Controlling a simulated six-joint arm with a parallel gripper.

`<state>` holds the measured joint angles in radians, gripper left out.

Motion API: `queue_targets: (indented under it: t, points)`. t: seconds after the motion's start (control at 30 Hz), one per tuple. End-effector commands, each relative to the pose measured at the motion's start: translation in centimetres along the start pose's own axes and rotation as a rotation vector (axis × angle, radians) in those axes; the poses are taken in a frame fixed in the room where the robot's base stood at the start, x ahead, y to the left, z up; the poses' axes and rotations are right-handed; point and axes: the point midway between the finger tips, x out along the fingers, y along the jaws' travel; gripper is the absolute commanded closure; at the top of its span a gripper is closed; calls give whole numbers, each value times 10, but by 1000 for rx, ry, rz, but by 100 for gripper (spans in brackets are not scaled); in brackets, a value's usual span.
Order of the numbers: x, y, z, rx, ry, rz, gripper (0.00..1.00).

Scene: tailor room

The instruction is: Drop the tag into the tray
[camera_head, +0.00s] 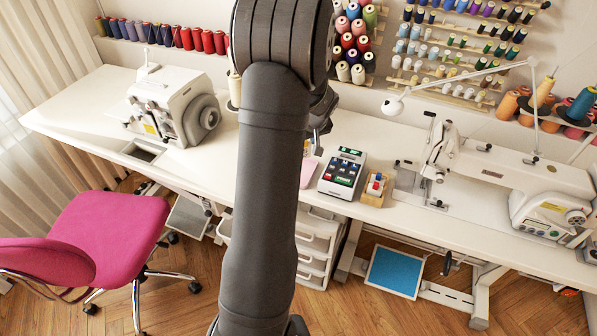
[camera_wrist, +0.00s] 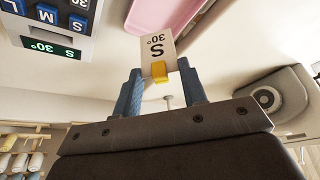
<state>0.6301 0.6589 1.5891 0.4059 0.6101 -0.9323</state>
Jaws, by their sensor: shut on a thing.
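My gripper (camera_wrist: 161,92) is shut on the tag (camera_wrist: 156,50), a small white card marked "S 30°" with a yellow part at the end by the fingers. In the wrist view the tag stands out past the blue fingertips. The pink tray (camera_wrist: 165,14) lies on the table just beyond the tag, partly cut off by the frame edge; the tag appears apart from it. In the head view the tray (camera_head: 308,172) shows partly behind my arm, and the fingertips are mostly hidden there.
A device with coloured keys and a green display (camera_head: 342,173) stands right of the tray, with a small wooden holder (camera_head: 376,189) beside it. Sewing machines stand left (camera_head: 175,105) and right (camera_head: 500,170). Thread racks line the wall. The white table (camera_head: 75,105) has free room at far left.

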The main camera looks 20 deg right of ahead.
Motion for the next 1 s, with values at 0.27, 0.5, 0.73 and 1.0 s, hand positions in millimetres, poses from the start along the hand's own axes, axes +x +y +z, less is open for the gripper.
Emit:
queue_targets:
  t: [0.27, 0.5, 0.73, 1.0]
  points:
    - [24, 0, 10, 0, 0, 0, 86]
    - [28, 0, 11, 0, 1, 1, 86]
    - [28, 0, 11, 0, 1, 1, 42]
    - [28, 0, 11, 0, 1, 1, 36]
